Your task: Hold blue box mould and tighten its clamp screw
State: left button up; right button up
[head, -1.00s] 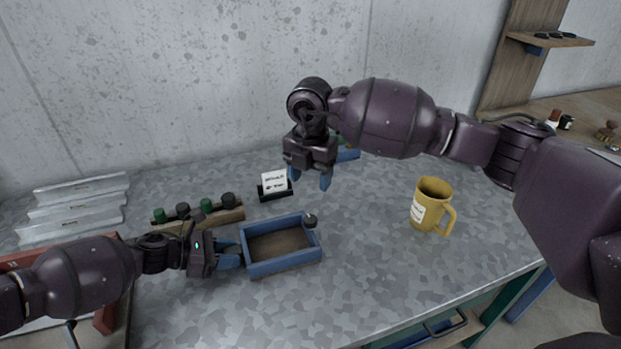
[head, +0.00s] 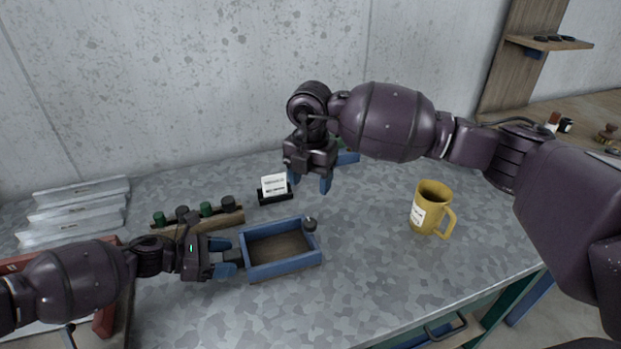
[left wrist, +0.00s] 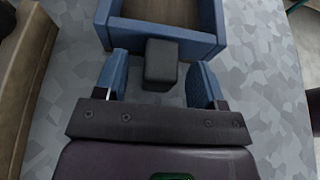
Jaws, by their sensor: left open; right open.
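The blue box mould (head: 283,268) lies on the speckled grey table, an open rectangular frame with a brown floor. My left gripper (head: 232,258) is open at the mould's left end. In the left wrist view its blue fingers (left wrist: 160,82) stand either side of a dark block (left wrist: 161,64) on the mould's wall (left wrist: 160,29), with a gap on each side. My right gripper (head: 309,178) is open and empty, above the table behind the mould, its fingers pointing down.
A wooden rack (head: 222,219) with green and dark knobs stands behind my left gripper. A small card holder (head: 275,190) is behind the mould. A yellow mug (head: 431,208) stands at the right. Ribbed grey panels (head: 75,211) lie at the far left. Table between mould and mug is clear.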

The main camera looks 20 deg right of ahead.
pick_arm(q)
jog(key=v, duration=1.1)
jog(key=shift+r, duration=0.1)
notch_tip(320, 180, up, 7)
jog(key=p, duration=0.3)
jog(key=shift+p, duration=0.35)
dwell(0.5)
dwell(0.5)
